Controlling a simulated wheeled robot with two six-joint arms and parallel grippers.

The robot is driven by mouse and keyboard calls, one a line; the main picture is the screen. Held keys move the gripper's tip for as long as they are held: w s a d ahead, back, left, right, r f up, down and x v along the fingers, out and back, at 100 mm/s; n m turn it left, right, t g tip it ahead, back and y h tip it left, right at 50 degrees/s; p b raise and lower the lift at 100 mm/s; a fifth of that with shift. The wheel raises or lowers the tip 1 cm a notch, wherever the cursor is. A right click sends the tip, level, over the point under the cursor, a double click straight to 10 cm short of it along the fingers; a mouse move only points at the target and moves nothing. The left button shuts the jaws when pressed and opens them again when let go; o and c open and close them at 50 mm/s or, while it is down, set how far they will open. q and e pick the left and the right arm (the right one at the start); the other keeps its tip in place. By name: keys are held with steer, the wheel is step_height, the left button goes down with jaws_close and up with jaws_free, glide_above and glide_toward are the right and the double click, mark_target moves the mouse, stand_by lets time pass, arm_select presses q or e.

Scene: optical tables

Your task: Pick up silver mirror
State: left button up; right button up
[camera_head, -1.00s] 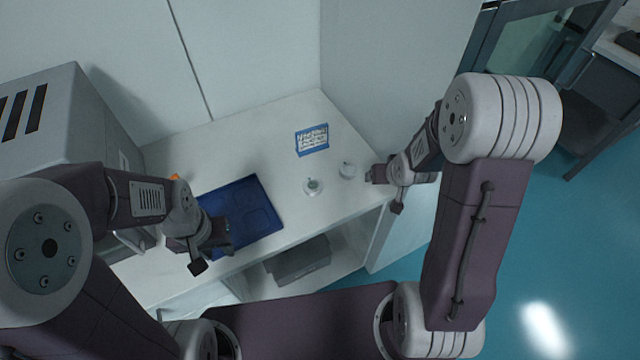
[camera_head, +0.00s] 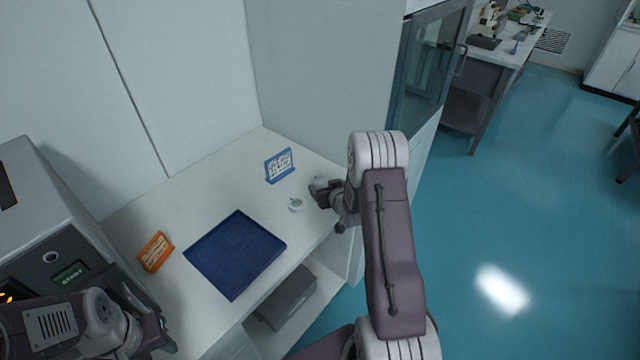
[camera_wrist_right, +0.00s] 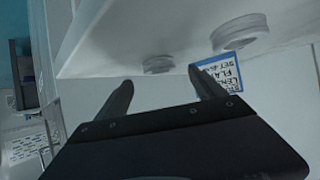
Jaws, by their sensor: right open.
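Two small, pale, round pieces stand on the white table; I cannot tell for sure which is the silver mirror. One round piece (camera_head: 296,204) stands clear, left of my right gripper (camera_head: 323,192). The other round piece (camera_head: 318,183) is beside that gripper and partly hidden by it. In the right wrist view the open, empty fingers of my right gripper (camera_wrist_right: 160,88) have one disc (camera_wrist_right: 158,64) beyond their gap and another disc (camera_wrist_right: 240,30) farther right. My left gripper (camera_head: 145,335) is at the lower left, by the grey machine; its jaws are unclear.
A flat blue tray (camera_head: 235,252) lies empty on the white table (camera_head: 215,190). A blue-framed sign (camera_head: 279,166) stands behind the round pieces, and an orange sign (camera_head: 155,252) left of the tray. A grey machine (camera_head: 50,235) stands at the left. A wall panel borders the right.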

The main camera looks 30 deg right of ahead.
mark_target(321, 181)
steer(key=x, duration=0.5)
steer(key=shift+w+p, duration=0.25)
steer(key=shift+p, duration=0.1)
steer(key=shift+s+r, duration=0.1)
steer(key=shift+c, duration=0.7)
steer(key=c, duration=1.5)
step_height(321, 181, up, 10)
